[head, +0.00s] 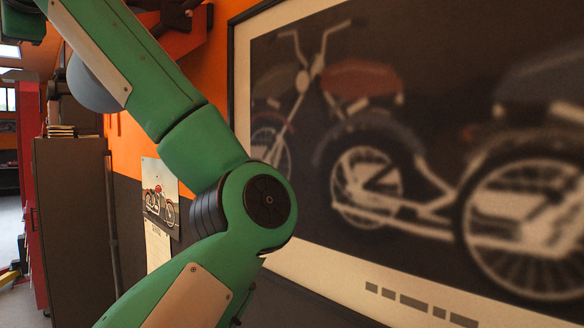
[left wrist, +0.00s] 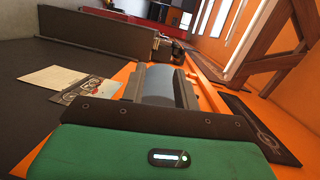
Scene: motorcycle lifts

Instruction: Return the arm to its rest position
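My green left arm (head: 190,120) fills the left and middle of the head view. It is bent at a round black-capped joint (head: 267,200). One link runs up to the top left edge and one runs down to the bottom left. In the left wrist view my left gripper (left wrist: 161,82) shows beyond its green body and black plate. Its two dark fingers stand apart, with a grey-blue rounded thing (left wrist: 158,86) seen between them. I cannot tell whether they touch it. A grey-blue rounded thing (head: 92,85) also shows behind the arm in the head view. My right gripper is not visible.
A large framed motorcycle picture (head: 420,150) hangs on the wall close behind the arm. A small motorcycle calendar (head: 160,195) hangs to its left. A dark cabinet (head: 72,220) stands at left. An orange bracket (head: 180,38) juts out at the top. Open floor shows at the far left.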

